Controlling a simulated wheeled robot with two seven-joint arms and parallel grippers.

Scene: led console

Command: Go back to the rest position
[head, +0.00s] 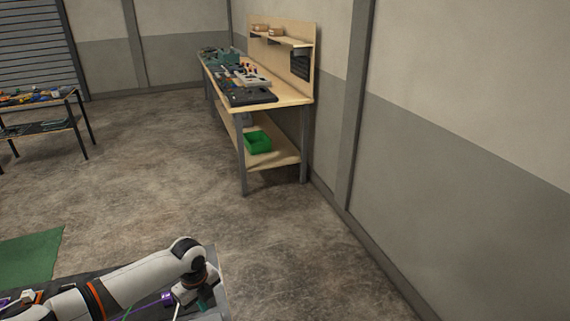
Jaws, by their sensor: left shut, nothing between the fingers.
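My left arm reaches in from the lower left, and its left gripper (203,304) points down over the right end of a dark surface (222,290) at the bottom edge. The gripper is small here and partly cut by its own wrist; it is shut with nothing held. A small purple part (167,296) shows just left of it, with thin purple, green and white lines nearby. Most of the dark surface lies below the frame or behind my arm. My right gripper is out of view.
A dark-legged table (77,118) is at the far left. A green mat (30,257) lies at the lower left. The concrete floor between is clear.

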